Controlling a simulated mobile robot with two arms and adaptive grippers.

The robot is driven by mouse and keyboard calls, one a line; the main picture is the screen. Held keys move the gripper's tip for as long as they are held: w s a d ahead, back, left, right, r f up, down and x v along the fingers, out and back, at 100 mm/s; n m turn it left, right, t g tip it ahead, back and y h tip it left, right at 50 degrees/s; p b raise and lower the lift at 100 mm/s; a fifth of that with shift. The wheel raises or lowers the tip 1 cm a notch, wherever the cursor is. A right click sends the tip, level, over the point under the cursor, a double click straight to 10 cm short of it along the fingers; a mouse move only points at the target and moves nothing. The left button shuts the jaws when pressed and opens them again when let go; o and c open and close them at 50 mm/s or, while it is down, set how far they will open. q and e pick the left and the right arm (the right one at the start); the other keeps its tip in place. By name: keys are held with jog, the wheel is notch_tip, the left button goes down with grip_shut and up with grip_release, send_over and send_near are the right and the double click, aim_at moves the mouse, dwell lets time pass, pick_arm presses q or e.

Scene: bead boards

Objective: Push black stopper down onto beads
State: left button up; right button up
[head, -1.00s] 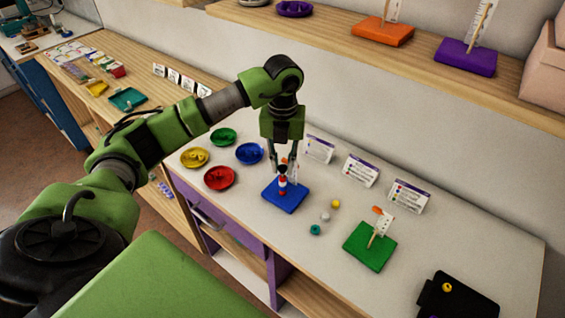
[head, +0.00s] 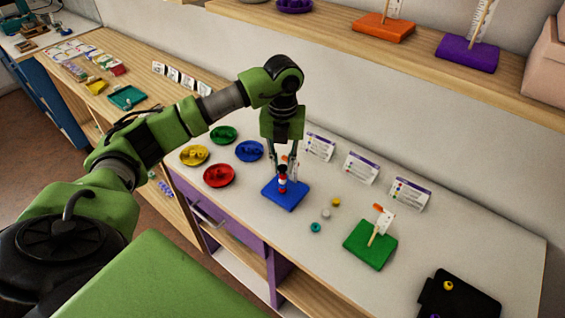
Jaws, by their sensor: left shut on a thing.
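The blue board (head: 285,197) lies on the white counter with a short stack of red, white and dark beads (head: 282,184) upright on it. The black stopper (head: 282,169) is at the top of the stack, small and partly hidden between the fingers. My left gripper (head: 283,170) points straight down over the board and is shut on the black stopper. Whether the stopper touches the top bead is too small to tell. My right gripper is not in view.
Yellow, green, blue and red dishes (head: 219,175) stand left of the board. Loose beads (head: 326,215) and a green board (head: 370,244) with a peg are to the right. Printed cards (head: 361,167) stand behind. A black tray (head: 457,298) is at the lower right.

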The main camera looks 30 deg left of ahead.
pick_arm(q)
jog(key=shift+f+b, duration=0.35)
jog(key=shift+f, duration=0.15)
dwell(0.7)
jog(key=o, duration=0.8)
notch_tip(320, 180, up, 12)
